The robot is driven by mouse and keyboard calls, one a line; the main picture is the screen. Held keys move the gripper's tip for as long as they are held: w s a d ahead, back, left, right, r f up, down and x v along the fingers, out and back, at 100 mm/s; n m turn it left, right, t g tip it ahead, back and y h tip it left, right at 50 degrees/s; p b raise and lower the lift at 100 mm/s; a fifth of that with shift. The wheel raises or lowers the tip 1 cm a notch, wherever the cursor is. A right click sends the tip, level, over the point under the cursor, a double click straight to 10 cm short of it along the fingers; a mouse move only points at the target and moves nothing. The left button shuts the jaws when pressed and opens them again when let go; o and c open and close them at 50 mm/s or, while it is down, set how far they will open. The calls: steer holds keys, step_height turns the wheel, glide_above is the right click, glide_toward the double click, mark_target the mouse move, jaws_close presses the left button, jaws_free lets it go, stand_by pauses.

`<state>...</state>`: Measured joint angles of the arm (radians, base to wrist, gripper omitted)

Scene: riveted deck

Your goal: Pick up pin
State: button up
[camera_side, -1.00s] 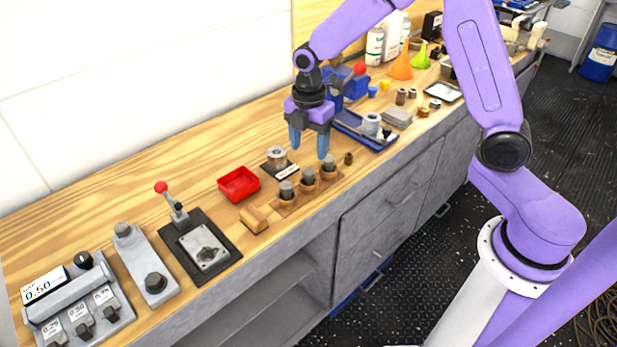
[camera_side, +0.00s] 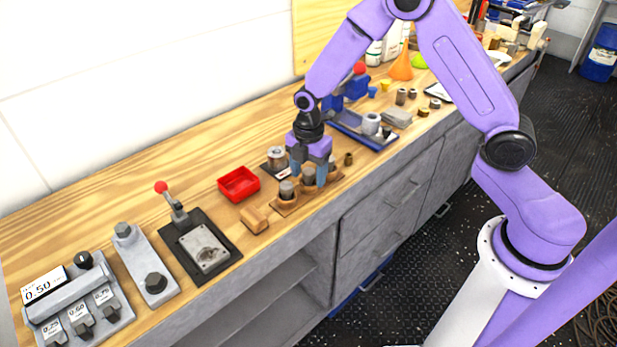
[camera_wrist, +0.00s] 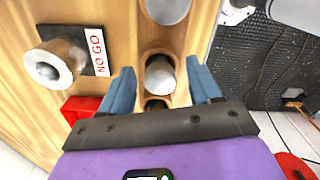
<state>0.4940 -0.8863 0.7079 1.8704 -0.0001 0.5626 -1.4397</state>
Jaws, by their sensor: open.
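A wooden block (camera_side: 290,206) near the bench's front edge holds a row of grey cylindrical pins. My gripper (camera_side: 308,178) is open, pointing down, with its blue fingers lowered around the middle pin (camera_side: 309,172). In the wrist view, that pin (camera_wrist: 160,76) stands in its hole between the two fingers of my gripper (camera_wrist: 162,78), with a gap showing on each side. The near-left pin (camera_side: 287,188) stands beside the left finger. Another pin (camera_wrist: 167,8) is cut off at the top of the wrist view. The far-right pin is mostly hidden by the gripper in the side view.
A ring gauge (camera_side: 277,157) on a NO GO plate stands just behind the block. A red tray (camera_side: 239,184) and a small wooden piece (camera_side: 254,219) lie to the left. A blue tray (camera_side: 361,132) is to the right. Bare wood lies behind the red tray.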

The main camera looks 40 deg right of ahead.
jaws_close()
steer(key=shift+r, duration=0.1)
